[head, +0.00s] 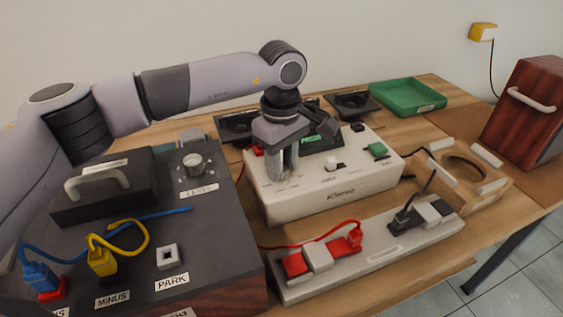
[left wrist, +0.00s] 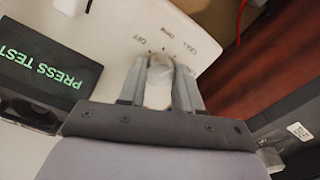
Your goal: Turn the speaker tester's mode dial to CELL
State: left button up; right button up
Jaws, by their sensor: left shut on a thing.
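The speaker tester (head: 330,199) is a white box in the middle of the table in the head view. Its screen (left wrist: 45,68) reads PRESS TEST in green in the left wrist view. My left gripper (head: 283,167) points down at the tester's left part. In the left wrist view its fingers (left wrist: 160,92) are shut on the pale mode dial (left wrist: 159,70), one finger on each side. The labels OFF, OHM and CELL lie around the dial. I cannot tell which mark the dial points at. The fingers hide the dial in the head view. My right gripper is out of view.
A dark box (head: 225,240) with a LEVEL knob, handle and blue and yellow plugs stands at left. A grey strip (head: 375,258) with red and black plugs lies in front of the tester. A green tray (head: 408,98) and speakers (head: 352,104) are behind.

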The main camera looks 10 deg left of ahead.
aim_at(282, 167)
pick_arm(q)
jog(key=shift+r, duration=0.1)
dwell(0.4)
jog(key=o, duration=1)
jog(key=shift+o, duration=0.2)
jog(key=shift+r, duration=3.55)
